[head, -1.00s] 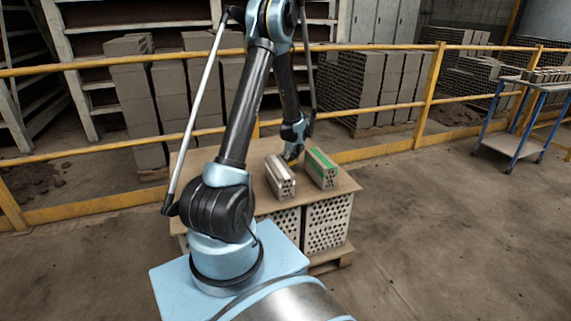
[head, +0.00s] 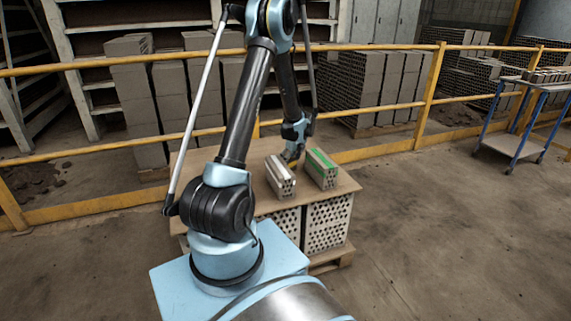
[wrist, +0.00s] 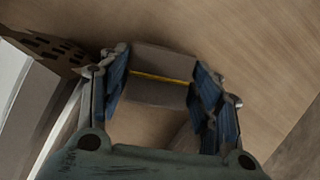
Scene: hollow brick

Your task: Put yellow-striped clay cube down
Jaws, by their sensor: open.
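The yellow-striped clay cube (wrist: 161,76) is grey-brown with a thin yellow line across it. In the wrist view it sits between the fingers of my gripper (wrist: 163,88), which is open with one blue-padded finger on each side. Whether either pad still touches the cube I cannot tell. The cube appears to be on or just above the wooden board (wrist: 250,40). In the head view my gripper (head: 291,155) is low over the board, behind a grey hollow brick, and the cube is not clearly seen there.
A pale grey hollow brick (head: 280,176) stands close in front of my gripper. A green-topped hollow brick (head: 321,168) stands to its right. The board's left part (head: 205,180) looks bare. A yellow railing (head: 375,152) runs behind the table.

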